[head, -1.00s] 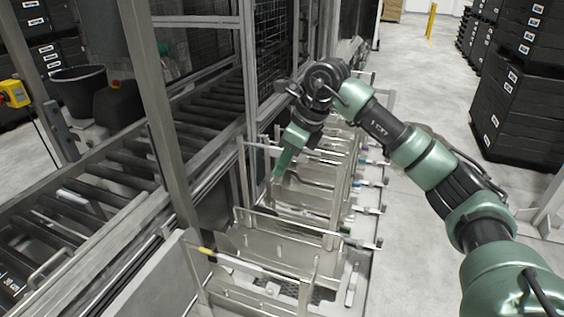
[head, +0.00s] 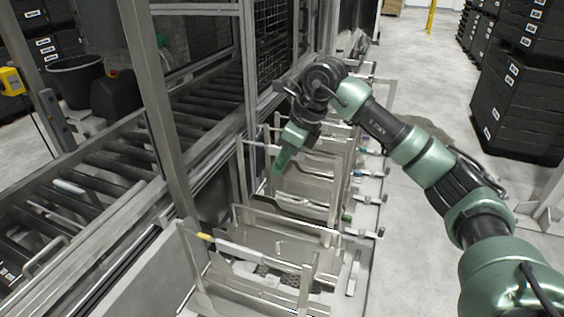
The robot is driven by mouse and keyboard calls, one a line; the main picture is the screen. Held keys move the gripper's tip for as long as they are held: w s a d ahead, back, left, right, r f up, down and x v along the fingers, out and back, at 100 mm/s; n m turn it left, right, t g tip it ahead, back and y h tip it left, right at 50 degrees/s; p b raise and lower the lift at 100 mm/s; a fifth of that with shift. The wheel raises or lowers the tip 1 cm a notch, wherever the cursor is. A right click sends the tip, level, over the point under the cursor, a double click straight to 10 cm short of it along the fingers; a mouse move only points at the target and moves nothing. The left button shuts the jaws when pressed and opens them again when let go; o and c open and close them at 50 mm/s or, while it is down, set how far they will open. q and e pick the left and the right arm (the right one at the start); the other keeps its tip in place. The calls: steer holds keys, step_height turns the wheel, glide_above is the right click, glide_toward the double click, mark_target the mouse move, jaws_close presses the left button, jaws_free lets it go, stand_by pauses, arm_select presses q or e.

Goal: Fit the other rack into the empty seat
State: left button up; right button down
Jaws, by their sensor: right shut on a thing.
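My right gripper (head: 281,162) reaches down over the row of racks in the middle of the head view. It is shut on a metal rack (head: 300,203) with upright posts and thin bars; the exact grip point is small and partly hidden by the fingers. A nearer rack (head: 262,257) with a yellow mark on its top bar stands at the bottom centre. More racks lie behind my right wrist, largely covered by it. I cannot tell which place is the empty seat. My left gripper is not in view.
A roller conveyor (head: 110,160) runs along the left, behind a metal frame post (head: 158,120). A mesh guard (head: 270,50) stands behind the gripper. Stacked black crates (head: 520,105) stand at right. Grey floor (head: 410,265) is open beside the racks.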

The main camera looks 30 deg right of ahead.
stand_by(0.3)
steer(key=shift+f+b, duration=0.75)
steer(key=shift+f, duration=0.1)
stand_by(0.3)
